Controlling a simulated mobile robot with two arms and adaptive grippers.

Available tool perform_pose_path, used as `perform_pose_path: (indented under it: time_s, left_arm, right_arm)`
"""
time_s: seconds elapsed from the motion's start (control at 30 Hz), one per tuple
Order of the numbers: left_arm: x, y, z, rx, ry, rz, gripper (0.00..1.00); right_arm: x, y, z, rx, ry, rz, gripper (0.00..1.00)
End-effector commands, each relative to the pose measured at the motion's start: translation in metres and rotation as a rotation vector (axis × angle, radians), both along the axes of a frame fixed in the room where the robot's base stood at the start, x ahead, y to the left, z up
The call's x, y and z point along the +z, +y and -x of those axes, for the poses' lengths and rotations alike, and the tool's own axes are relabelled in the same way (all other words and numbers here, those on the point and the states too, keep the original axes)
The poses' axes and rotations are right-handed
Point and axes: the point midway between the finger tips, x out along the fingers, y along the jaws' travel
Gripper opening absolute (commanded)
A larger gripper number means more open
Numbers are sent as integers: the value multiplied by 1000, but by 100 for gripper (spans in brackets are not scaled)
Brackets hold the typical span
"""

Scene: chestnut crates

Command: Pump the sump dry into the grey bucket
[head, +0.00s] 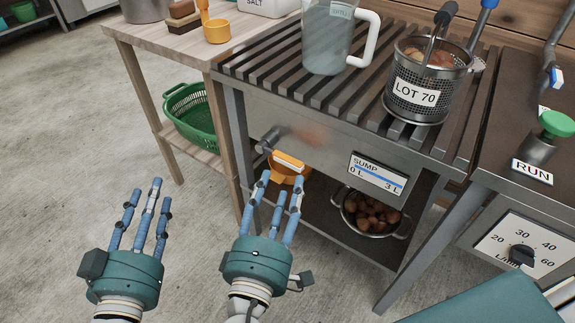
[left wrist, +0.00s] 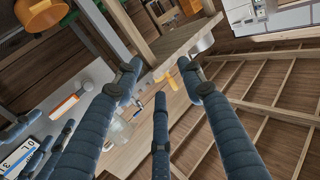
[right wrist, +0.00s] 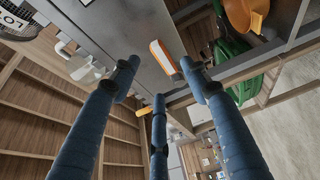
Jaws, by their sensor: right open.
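The sump gauge (head: 377,174), marked SUMP, 0 L and 3 L, is on the front panel of the slatted bench; a blue bar runs along it. Left of it a grey lever or spout (head: 268,140) sticks out. An orange-and-white grip (head: 288,160) sits below it; it also shows in the right wrist view (right wrist: 165,57). I cannot make out a grey bucket. My right gripper (head: 283,185) is open and empty, its fingertips just in front of and below the grip in the picture; contact is unclear. My left gripper (head: 147,192) is open and empty over bare floor, further left.
An orange vessel (head: 287,177) is partly hidden below the panel. A colander of chestnuts (head: 347,222) stands on the lower shelf. A green basket (head: 180,128) is on the left table's shelf. A jug (head: 325,50) and the LOT 70 basket (head: 430,98) stand on the slats. Floor at left is clear.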

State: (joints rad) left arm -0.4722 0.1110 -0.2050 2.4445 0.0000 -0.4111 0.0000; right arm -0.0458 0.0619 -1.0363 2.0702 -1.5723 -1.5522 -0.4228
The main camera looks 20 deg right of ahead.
Motion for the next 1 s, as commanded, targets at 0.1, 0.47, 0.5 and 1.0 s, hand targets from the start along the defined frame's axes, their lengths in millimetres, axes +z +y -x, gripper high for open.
perform_pose_path:
  time_s: [0.1, 0.47, 0.5, 1.0]
  left_arm:
    - [21, -3, -1, -6, -97, 25, 40]
    - [78, -8, 9, -20, -344, 91, 40]
    - [81, -8, 10, -21, -358, 95, 40]
    - [88, -8, 12, -23, -385, 103, 40]
  right_arm:
    - [-1, -12, -21, -1, -5, 2, 46]
    - [-1, -39, -69, 1, 0, 1, 46]
    - [-1, -40, -71, 2, 0, 1, 46]
    - [-1, -43, -76, 3, 1, 0, 22]
